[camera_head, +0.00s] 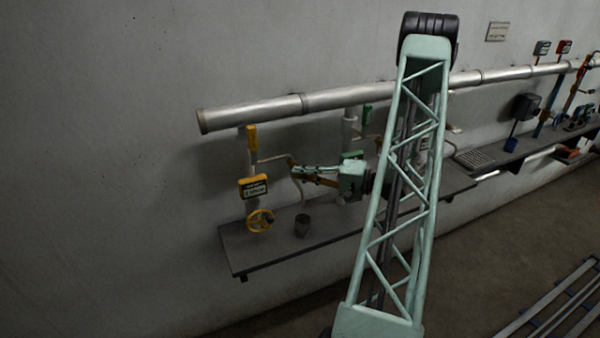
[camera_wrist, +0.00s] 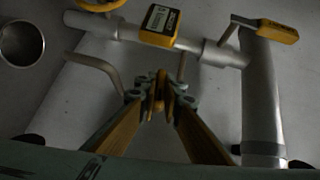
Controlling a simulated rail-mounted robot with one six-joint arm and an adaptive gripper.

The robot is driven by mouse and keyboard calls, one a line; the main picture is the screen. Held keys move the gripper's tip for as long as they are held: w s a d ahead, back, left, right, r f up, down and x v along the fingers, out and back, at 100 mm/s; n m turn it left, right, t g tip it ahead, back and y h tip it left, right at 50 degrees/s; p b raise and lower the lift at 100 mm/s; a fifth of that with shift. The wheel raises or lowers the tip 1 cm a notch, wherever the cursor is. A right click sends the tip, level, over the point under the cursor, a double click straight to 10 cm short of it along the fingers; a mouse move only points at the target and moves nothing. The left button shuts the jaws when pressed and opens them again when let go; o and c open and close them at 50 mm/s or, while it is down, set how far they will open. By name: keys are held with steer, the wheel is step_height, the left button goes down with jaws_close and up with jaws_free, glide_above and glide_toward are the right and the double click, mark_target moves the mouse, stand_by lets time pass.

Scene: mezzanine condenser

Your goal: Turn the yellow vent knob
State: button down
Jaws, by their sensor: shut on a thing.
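The yellow vent knob (camera_wrist: 160,84) shows as a small yellow piece between my fingertips in the wrist view, mostly hidden by them. My gripper (camera_wrist: 160,100) is shut on it, with both orange-yellow fingers converging there. In the head view my gripper (camera_head: 296,169) reaches left from the arm to the end of the thin pipe branching off the vertical pipe. The knob is too small and covered there to make out its angle.
A yellow label box (camera_head: 253,187), yellow handwheel (camera_head: 260,220) and yellow lever (camera_head: 252,137) are on the pipe to the left. A metal cup (camera_head: 302,226) stands on the grey shelf (camera_head: 250,258) below. A thick horizontal pipe (camera_head: 255,112) runs above. A bent tube (camera_wrist: 98,68) is close beside my fingers.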

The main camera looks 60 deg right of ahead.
steer(key=n+g+p, duration=0.1)
steer(key=n+g+h+p, duration=0.1)
steer(key=shift+r+n+g+p, duration=0.25)
steer(key=shift+n+g+p, duration=0.05)
steer(key=shift+p, duration=0.05)
steer(key=shift+f+n+g+h+p, duration=0.2)
steer(key=shift+n+g+h+p, duration=0.2)
steer(key=shift+n+g+h, duration=0.7)
steer(key=shift+f+n+g+h+b, duration=0.1)
steer(key=shift+n+g+h+b, duration=0.4)
steer(key=shift+g+h+b, duration=0.45)
steer(key=shift+n+g+h+b, duration=0.25)
steer(key=shift+n+h+b, duration=0.25)
steer(key=shift+b, duration=0.45)
steer(key=shift+h, duration=0.35)
steer(key=c, duration=2.8)
jaws_free()
steer(key=shift+v, duration=6.1)
